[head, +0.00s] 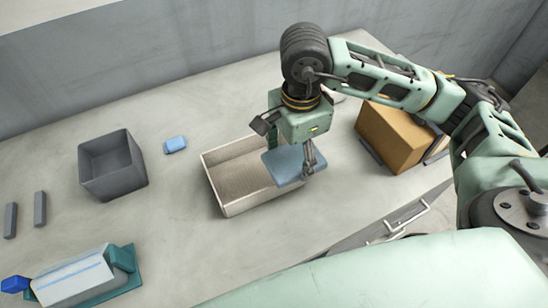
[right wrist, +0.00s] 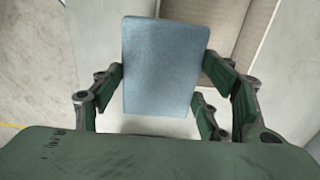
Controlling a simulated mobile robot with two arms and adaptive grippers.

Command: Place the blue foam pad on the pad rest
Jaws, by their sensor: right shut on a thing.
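The blue foam pad (head: 283,167) is a flat, pale blue block. My right gripper (head: 290,152) is shut on it and holds it above the right part of a light open tray. In the right wrist view the pad (right wrist: 162,65) stands between the two fingers (right wrist: 162,88), gripped at its side edges. I cannot tell for sure which thing is the pad rest; two short parallel grey bars (head: 40,208) stand apart at the far left of the table. My left gripper is not in view.
The light tray (head: 233,207) is under the pad. A grey open bin (head: 130,185), a small blue block (head: 175,145) and a white-and-teal device (head: 75,277) are to the left. A brown box (head: 392,137) is at right. The table between the bin and the tray is mostly clear.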

